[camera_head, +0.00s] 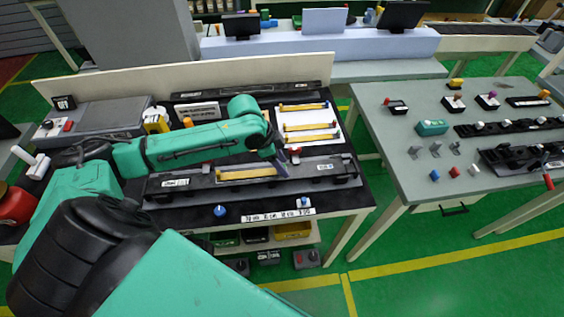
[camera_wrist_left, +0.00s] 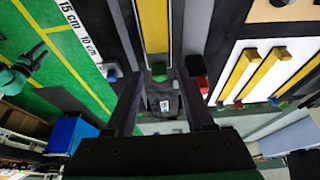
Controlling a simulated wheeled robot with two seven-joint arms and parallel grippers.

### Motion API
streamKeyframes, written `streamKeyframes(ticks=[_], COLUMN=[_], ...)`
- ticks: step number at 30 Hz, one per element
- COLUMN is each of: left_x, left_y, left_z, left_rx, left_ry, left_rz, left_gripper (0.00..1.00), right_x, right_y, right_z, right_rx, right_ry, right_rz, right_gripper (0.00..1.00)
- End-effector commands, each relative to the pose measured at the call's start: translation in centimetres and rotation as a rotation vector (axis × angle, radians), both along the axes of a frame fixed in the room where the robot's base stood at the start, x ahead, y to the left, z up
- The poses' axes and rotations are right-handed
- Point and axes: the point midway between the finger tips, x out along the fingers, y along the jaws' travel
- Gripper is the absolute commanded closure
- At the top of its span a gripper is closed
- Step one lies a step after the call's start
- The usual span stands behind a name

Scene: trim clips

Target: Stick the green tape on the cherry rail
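A yellow-topped rail (camera_head: 246,173) lies in the long dark fixture on the left table. It also shows in the left wrist view (camera_wrist_left: 155,30), with a small green piece (camera_wrist_left: 158,71) at its near end. I cannot tell whether that piece is the green tape, or whether it touches the rail. No rail looks clearly cherry-coloured.
Several similar rails (camera_head: 303,106) lie on a white sheet (camera_head: 318,115) behind the fixture. A red block (camera_wrist_left: 202,83) is close to one finger in the wrist view. A blue knob-like piece (camera_head: 220,210) is near the table's front edge. A grey table (camera_head: 400,150) stands right.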

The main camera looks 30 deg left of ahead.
Motion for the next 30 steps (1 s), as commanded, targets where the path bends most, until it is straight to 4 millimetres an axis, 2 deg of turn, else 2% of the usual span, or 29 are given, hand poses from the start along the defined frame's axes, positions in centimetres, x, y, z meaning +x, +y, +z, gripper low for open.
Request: streamKeyframes(ticks=[9,13,17,24,27,30], left_x=[0.0,-0.2,-0.9,-2.5,-3.0,-3.3], left_y=[0.0,0.5,1.4,3.6,4.1,4.3], left_z=[0.1,1.0,3.6,10.2,12.1,13.2], left_rx=[0.0,0.002,0.006,0.009,0.007,0.004], left_ry=[0.0,-0.001,-0.003,-0.004,-0.002,-0.002], left_rz=[0.0,0.001,0.0,0.003,0.001,-0.001], left_gripper=[0.42,0.42,0.42,0.42,0.42,0.42], right_x=[0.0,0.0,0.0,0.1,0.1,0.1], right_y=[0.0,0.0,0.0,0.0,0.0,0.0], right_z=[0.0,-0.2,-0.6,-1.2,-1.4,-1.4], right_rx=[0.0,0.0,0.0,0.0,0.0,0.0], right_ry=[0.0,0.0,-0.001,-0.001,-0.001,-0.001], right_rz=[0.0,0.0,0.0,0.0,0.0,0.0], right_gripper=[0.5,0.5,0.5,0.5,0.5,0.5])
